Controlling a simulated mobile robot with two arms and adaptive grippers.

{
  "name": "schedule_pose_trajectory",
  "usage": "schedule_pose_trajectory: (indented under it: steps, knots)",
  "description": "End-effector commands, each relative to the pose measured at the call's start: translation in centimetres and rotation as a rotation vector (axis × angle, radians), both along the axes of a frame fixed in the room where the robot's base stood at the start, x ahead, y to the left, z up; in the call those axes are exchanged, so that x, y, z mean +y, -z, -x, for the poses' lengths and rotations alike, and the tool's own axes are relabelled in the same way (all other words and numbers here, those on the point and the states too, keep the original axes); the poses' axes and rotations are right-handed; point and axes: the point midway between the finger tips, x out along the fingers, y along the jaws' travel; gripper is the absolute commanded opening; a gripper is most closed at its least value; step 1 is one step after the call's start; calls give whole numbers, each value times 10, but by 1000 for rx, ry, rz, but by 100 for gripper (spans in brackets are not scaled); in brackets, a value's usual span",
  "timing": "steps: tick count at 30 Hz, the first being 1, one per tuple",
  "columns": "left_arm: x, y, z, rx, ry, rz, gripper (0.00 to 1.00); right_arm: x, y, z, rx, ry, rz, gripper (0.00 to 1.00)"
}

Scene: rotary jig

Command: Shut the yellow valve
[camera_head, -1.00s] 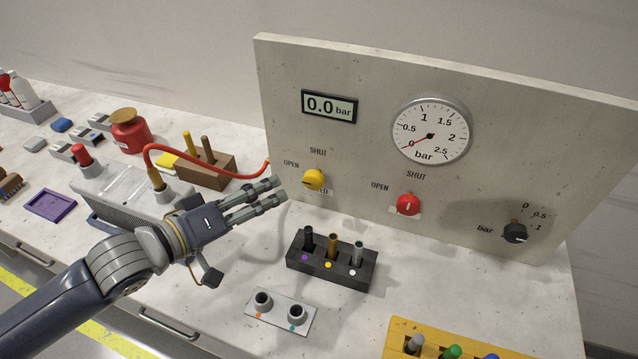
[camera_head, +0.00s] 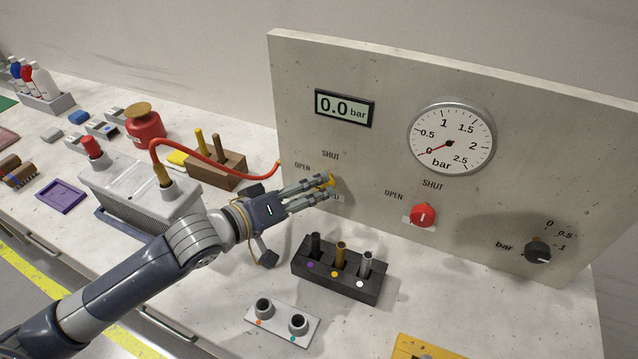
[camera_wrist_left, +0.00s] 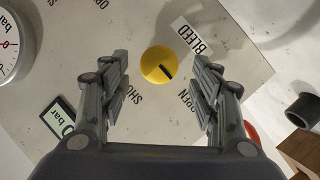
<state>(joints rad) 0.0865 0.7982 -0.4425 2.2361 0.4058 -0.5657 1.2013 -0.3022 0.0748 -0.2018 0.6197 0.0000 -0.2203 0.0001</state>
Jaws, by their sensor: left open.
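The yellow valve (camera_head: 331,181) is a round knob low on the left of the upright panel (camera_head: 385,150), partly hidden by my fingers in the head view. In the left wrist view the yellow valve (camera_wrist_left: 157,59) shows whole, its black mark pointing toward the OPEN label (camera_wrist_left: 187,102); the SHUT label (camera_wrist_left: 130,97) is to the other side. My left gripper (camera_head: 325,187) is open and empty, one finger on each side of the knob in the wrist view, with gaps between. Whether the fingertips reach around it is unclear. My right gripper is out of view.
A red valve (camera_head: 423,215), a black knob (camera_head: 538,253) and a dial gauge (camera_head: 451,138) are on the panel. The display (camera_head: 345,108) reads 0.0 bar. A red hose (camera_head: 215,170) ends at the panel just left of my gripper. A black holder (camera_head: 340,275) stands below it.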

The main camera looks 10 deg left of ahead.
Motion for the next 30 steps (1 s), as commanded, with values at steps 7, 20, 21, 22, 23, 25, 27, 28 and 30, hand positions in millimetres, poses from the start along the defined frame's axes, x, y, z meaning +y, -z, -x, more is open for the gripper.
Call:
schedule_pose_trajectory:
  steps: [7,20,21,22,23,25,27,28,30]
  knots:
    - [-15,6,-22,-2,1,0,57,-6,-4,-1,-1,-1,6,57]
    - [-17,9,-26,-1,2,-1,44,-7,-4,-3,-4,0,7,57]
    - [-17,9,-26,0,2,0,35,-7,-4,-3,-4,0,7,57]
    - [-17,9,-25,0,2,0,28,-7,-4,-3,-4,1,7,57]
    - [-17,9,-25,0,2,0,21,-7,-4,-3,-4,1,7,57]
    - [-17,9,-25,0,2,0,13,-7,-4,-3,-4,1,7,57]
    - [-17,9,-25,0,2,0,13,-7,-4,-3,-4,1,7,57]
    - [-17,8,-25,0,1,-2,13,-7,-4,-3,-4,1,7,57]
    - [-17,8,-25,-1,1,-4,13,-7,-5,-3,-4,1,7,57]
